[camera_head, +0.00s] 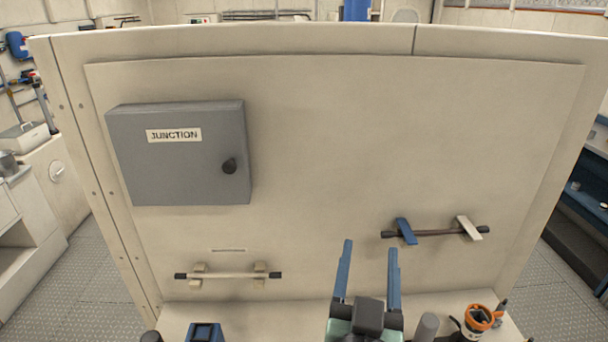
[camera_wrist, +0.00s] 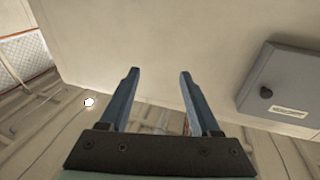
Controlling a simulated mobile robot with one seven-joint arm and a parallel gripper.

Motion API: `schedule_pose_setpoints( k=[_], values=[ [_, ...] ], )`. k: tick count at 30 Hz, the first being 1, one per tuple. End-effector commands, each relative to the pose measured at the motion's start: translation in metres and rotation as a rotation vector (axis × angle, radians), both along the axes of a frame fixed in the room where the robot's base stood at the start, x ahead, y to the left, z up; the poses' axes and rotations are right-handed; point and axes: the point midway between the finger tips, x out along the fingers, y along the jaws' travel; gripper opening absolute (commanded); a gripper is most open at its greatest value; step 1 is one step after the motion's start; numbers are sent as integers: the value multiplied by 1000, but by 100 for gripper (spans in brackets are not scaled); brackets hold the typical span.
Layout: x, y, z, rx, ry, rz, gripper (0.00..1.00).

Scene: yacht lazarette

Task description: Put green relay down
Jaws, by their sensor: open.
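I cannot make out a green relay in either view. My gripper (camera_head: 369,250) is in front of the pale panel (camera_head: 330,150), low and right of centre in the head view. Its two blue fingers stand apart with nothing between them. In the wrist view my gripper (camera_wrist: 159,72) also shows parted fingers and an empty gap, with the pale panel beyond.
A closed grey junction box (camera_head: 180,155) is mounted at the panel's upper left. A pale rod (camera_head: 228,275) and a dark rod with blue and white clips (camera_head: 435,232) sit lower. An orange-rimmed container (camera_head: 478,318), a grey cylinder (camera_head: 427,327) and a blue item (camera_head: 205,332) stand along the front ledge.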

Motion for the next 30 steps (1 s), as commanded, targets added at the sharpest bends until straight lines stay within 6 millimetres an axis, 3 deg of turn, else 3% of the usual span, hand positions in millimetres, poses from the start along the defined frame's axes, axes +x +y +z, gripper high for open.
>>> schedule_pose_setpoints(
  k=[1, 3, 6, 9, 12, 15, 18, 30],
  values=[
    [3, 12, 58, -17, -104, 30, 64],
    [-2, 29, 127, -39, -230, 68, 64],
    [-26, 52, 215, -67, -401, 118, 64],
    [-59, 71, 281, -92, -543, 161, 64],
    [-86, 83, 321, -108, -640, 189, 64],
    [-103, 89, 340, -118, -691, 202, 64],
    [-109, 91, 347, -122, -708, 206, 64],
    [-108, 91, 338, -121, -706, 205, 64]
  ],
)
